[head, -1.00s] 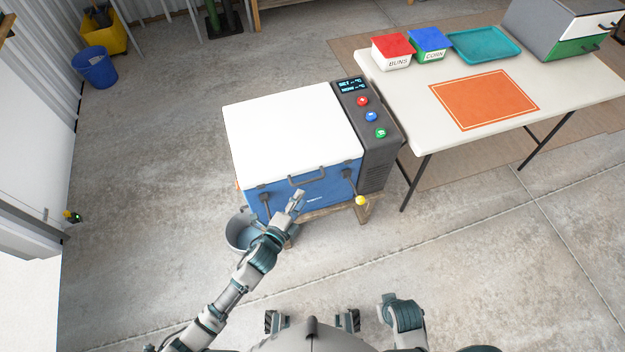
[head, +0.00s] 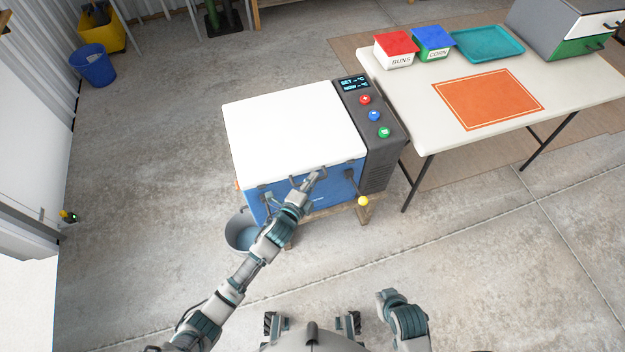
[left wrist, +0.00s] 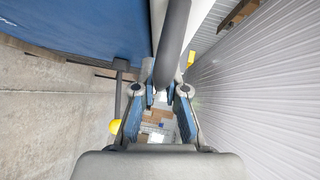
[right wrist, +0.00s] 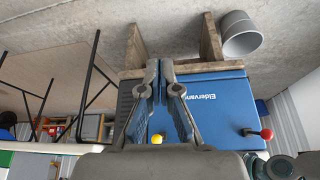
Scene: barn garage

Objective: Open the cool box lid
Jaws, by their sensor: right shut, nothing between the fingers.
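The cool box has a blue body (head: 262,203) and a flat white lid (head: 290,125), which is shut. A dark grey handle (head: 294,183) sticks out from the lid's front edge. My left gripper (head: 314,178) is at this handle. In the left wrist view its fingers (left wrist: 162,100) are apart and the dark handle bar (left wrist: 172,40) runs at the gap between them; I cannot tell if they touch. A lever with a yellow knob (head: 363,201) is on the front right; a red knob (right wrist: 267,134) shows in the right wrist view. My right gripper (right wrist: 162,68) is shut and empty, away from the box.
A dark control panel (head: 372,125) with coloured buttons forms the box's right side. The box stands on a wooden stand (head: 365,214), with a grey bucket (head: 238,232) at its left. A white table (head: 420,120) with bins and a tray stands right. Floor in front is clear.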

